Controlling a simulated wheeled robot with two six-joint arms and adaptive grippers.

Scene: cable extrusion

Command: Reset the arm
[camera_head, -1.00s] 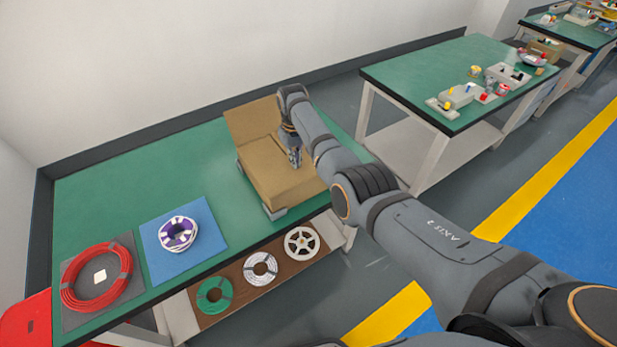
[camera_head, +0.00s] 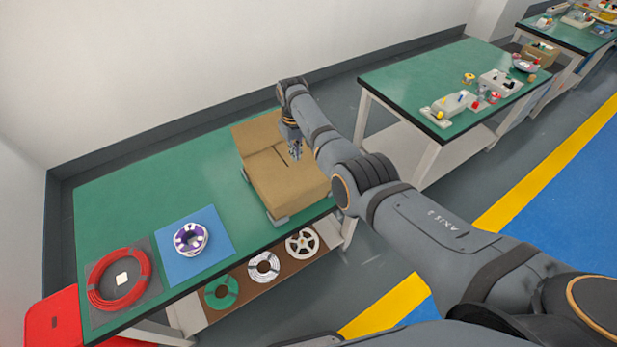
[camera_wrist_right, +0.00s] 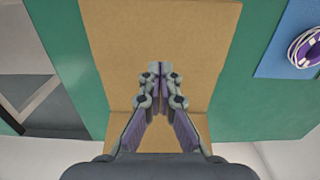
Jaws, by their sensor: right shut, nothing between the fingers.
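My right gripper (camera_head: 296,153) points down over the cardboard box (camera_head: 285,185) on the green workbench (camera_head: 130,190). In the right wrist view my right gripper (camera_wrist_right: 157,70) has its fingertips together with nothing between them, and the tan box surface (camera_wrist_right: 105,40) lies beneath it. I cannot tell whether the fingers touch the box. The right arm reaches in from the lower right. My left gripper is not in view.
A purple and white cable coil (camera_head: 191,239) sits on a blue mat (camera_head: 215,218). A red cable coil (camera_head: 92,292) lies at the left. Several spools, including a green one (camera_head: 222,291), rest on the lower shelf. A second green-topped table (camera_head: 420,72) stands behind right.

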